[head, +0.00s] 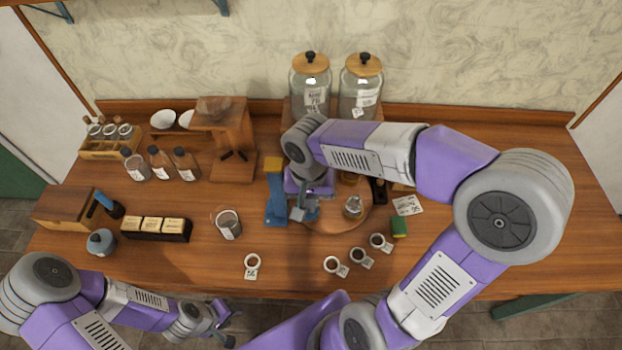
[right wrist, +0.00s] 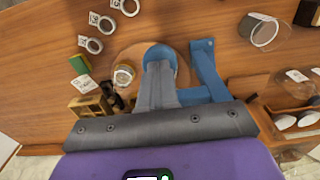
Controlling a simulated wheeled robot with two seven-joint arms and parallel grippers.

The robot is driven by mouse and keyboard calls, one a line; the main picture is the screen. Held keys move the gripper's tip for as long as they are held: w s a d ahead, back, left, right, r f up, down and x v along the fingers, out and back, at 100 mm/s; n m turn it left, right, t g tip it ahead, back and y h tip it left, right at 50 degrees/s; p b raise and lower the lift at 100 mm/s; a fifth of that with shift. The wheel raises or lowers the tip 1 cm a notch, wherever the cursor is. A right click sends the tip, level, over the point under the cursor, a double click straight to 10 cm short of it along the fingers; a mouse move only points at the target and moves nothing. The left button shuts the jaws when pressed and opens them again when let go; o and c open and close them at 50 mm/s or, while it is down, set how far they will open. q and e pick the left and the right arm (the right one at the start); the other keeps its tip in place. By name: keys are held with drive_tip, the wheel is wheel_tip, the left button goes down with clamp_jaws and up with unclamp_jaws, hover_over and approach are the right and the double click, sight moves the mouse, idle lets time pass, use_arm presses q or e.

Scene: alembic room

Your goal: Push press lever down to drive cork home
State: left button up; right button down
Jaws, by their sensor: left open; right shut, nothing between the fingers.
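The blue press (head: 276,195) stands left of centre on the table, beside a round wooden board (head: 335,222). In the right wrist view its blue frame (right wrist: 207,72) shows, with a rounded blue part (right wrist: 160,55) at the fingertips. My right gripper (head: 308,205) is shut and empty, over the press's right side; its grey fingers (right wrist: 160,80) overlap the rounded blue part, and contact cannot be told. The lever's angle and the cork are not clear. My left gripper (head: 222,325) is open and empty in front of the table's edge.
A small glass jar (head: 353,207) stands on the round board. A glass cup (head: 228,224) stands left of the press. Several small labelled cups (head: 332,264) line the front. A green-yellow sponge (head: 399,227) lies at right. Two large jars (head: 310,88) stand behind.

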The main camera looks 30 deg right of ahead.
idle(0.5)
wheel_tip(320, 180, up, 10)
drive_tip(key=p, duration=0.8)
